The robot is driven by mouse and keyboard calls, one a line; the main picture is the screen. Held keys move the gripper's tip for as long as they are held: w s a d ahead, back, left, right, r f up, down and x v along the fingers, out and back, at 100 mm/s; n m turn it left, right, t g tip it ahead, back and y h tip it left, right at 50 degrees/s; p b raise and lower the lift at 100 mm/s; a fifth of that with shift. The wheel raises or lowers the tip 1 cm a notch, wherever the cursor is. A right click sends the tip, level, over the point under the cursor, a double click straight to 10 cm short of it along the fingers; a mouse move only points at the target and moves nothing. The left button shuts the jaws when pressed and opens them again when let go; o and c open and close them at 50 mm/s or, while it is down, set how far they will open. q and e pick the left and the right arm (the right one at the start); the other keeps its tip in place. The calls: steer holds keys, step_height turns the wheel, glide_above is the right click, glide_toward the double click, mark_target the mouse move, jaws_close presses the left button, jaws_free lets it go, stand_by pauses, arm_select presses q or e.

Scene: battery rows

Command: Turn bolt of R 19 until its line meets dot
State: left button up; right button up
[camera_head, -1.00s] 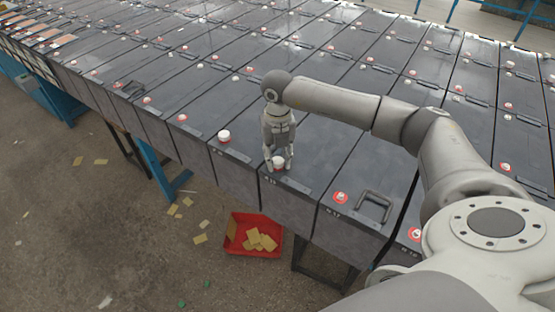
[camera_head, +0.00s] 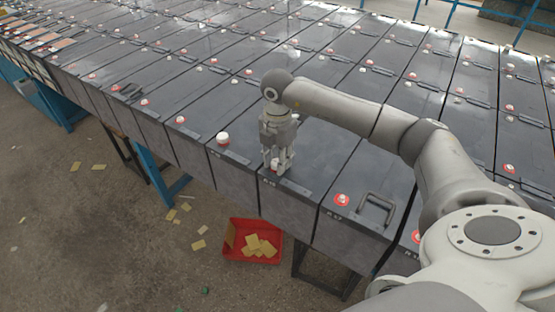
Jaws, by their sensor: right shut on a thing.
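My right gripper (camera_head: 278,168) points down at the front edge of a dark battery block (camera_head: 291,186) in the front row. Its fingers are shut on a white bolt (camera_head: 274,163), which is mostly hidden between them. The label on this block's front is too small to read for certain, so I cannot confirm that it is R 19. No line or dot on the bolt can be made out. My left gripper is not in view.
A taller white cap (camera_head: 223,139) stands on the block to the left. The block to the right has a red-ringed bolt (camera_head: 342,200) and a raised handle (camera_head: 376,207). A red tray (camera_head: 252,256) with yellow pieces lies on the floor below.

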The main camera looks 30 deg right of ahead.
steer(key=shift+r+m, duration=0.1)
steer(key=shift+m, duration=0.8)
steer(key=o, duration=1)
step_height(320, 180, up, 12)
steer(key=shift+f, duration=0.1)
